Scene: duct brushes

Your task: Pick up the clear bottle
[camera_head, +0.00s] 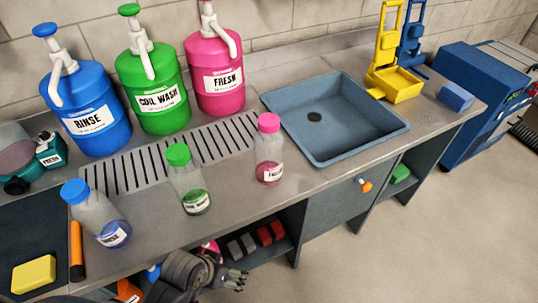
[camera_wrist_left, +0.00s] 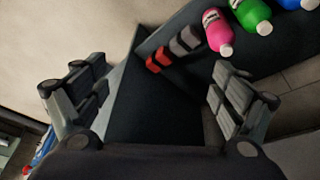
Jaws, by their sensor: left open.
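Three clear bottles stand on the grey counter: one with a blue cap (camera_head: 107,215), one with a green cap (camera_head: 187,180), and one with a pink cap (camera_head: 268,150). Each has a white label and some coloured liquid low inside. My left gripper (camera_head: 236,279) is low in front of the counter edge, below and apart from these bottles. In the left wrist view my left gripper (camera_wrist_left: 158,100) has its fingers wide apart with nothing between them. The clear bottles do not show there. My right gripper is not in view.
Blue (camera_head: 88,105), green (camera_head: 155,85) and pink (camera_head: 215,75) pump jugs stand behind the slotted drain. A sink (camera_head: 390,132) is right of the bottles. A shelf below holds red and grey blocks (camera_wrist_left: 171,52) and coloured bottles (camera_wrist_left: 217,32). Open floor lies in front.

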